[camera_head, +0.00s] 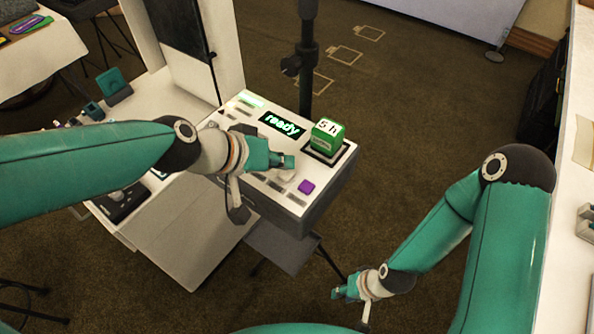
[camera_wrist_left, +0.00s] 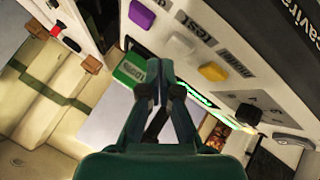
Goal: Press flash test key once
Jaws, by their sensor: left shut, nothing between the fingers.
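The white control box (camera_head: 322,193) has a lit screen (camera_head: 283,125) reading "ready". A white key (camera_head: 286,175) sits on its top, partly hidden by my left gripper (camera_head: 286,161). In the left wrist view, the white key (camera_wrist_left: 178,47) lies beside a label (camera_wrist_left: 203,32) that seems to read "test", between a purple key (camera_wrist_left: 141,14) and a yellow key (camera_wrist_left: 213,72). My left gripper (camera_wrist_left: 165,72) is shut and empty, over the panel close to the white key; contact cannot be told. My right gripper (camera_head: 341,293) hangs low, away from the box; its jaws are too small to read.
A green cube (camera_head: 327,136) marked "5 h" stands at the box's right back corner. The purple key (camera_head: 306,187) is right of the white key. A black pole (camera_head: 306,60) rises behind the box. A white table (camera_head: 135,107) adjoins it on the left.

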